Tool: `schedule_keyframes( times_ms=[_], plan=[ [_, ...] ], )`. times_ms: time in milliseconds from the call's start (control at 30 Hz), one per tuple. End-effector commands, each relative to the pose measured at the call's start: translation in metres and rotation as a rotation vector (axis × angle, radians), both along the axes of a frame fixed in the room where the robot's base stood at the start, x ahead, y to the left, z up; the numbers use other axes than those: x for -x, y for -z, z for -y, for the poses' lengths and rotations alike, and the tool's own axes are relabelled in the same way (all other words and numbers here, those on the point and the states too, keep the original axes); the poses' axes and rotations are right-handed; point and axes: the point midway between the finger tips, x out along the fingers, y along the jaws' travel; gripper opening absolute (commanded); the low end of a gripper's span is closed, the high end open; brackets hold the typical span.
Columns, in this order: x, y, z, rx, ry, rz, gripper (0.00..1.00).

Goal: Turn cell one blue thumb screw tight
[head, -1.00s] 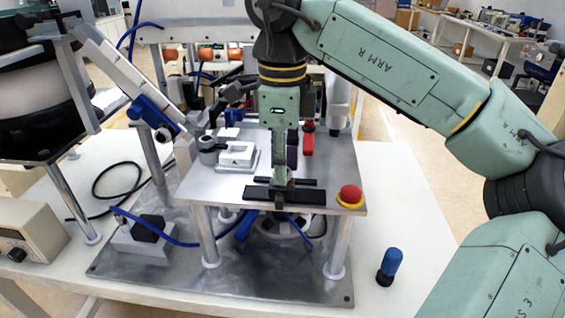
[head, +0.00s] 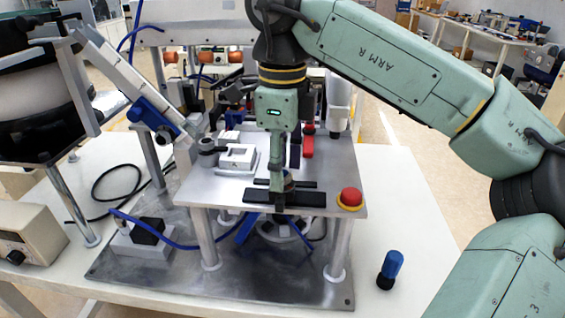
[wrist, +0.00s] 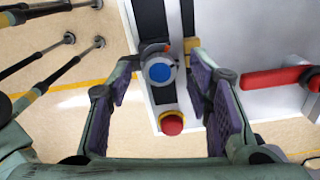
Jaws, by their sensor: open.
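A blue round knob (wrist: 160,72) with a grey ring around it shows in the wrist view, at the edge of the black strips; I take it for the blue thumb screw. My gripper (wrist: 165,84) is open, with its purple-lined fingers on either side of the knob and a visible gap on both sides. In the head view my gripper (head: 279,204) points down over the front of the metal plate (head: 215,190), at the black bars (head: 310,197). There the fingers hide the blue top of the knob.
A red button (head: 350,196) on a yellow base stands close to the right of my gripper. A white block (head: 238,157) and a red part (head: 308,146) stand behind on the plate. A blue-capped item (head: 390,268) stands on the white table, which is otherwise clear at the right.

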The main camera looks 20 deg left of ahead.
Motion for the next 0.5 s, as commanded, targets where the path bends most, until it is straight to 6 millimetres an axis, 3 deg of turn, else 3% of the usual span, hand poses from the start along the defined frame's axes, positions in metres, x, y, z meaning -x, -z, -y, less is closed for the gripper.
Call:
schedule_keyframes(
  times_ms=[167,500],
  plan=[
    [0.0,-0.011,0.0,0.0,0.0,0.001,0.46],
    [-0.001,-0.064,0.0,0.002,0.004,0.002,0.46]
  ],
)
